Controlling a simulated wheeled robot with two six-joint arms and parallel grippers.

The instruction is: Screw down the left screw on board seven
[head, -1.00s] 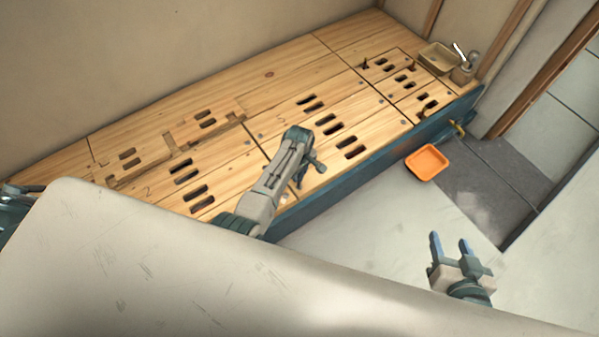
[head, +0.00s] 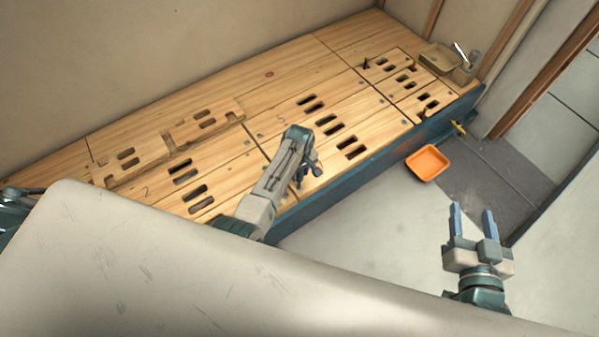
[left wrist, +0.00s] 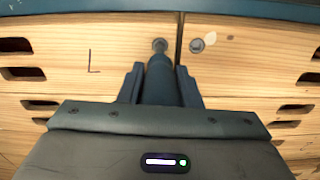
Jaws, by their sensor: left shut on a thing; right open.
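My left gripper (head: 308,170) is over the near edge of the wooden deck in the head view. In the left wrist view it is shut on a dark cylindrical driver (left wrist: 160,85). The driver's narrow tip overlaps a round screw head (left wrist: 160,45) beside a board seam; contact cannot be told for sure. The board left of the seam, board seven (left wrist: 110,62), bears a mark like an upside-down 7. A second screw (left wrist: 197,46) sits across the seam. My right gripper (head: 473,225) is open and empty above the grey floor.
The slotted deck (head: 240,165) runs along the wall with a blue front edge (head: 345,167). An orange tray (head: 427,163) lies on the floor. A tan tray (head: 439,56) stands at the deck's far right corner.

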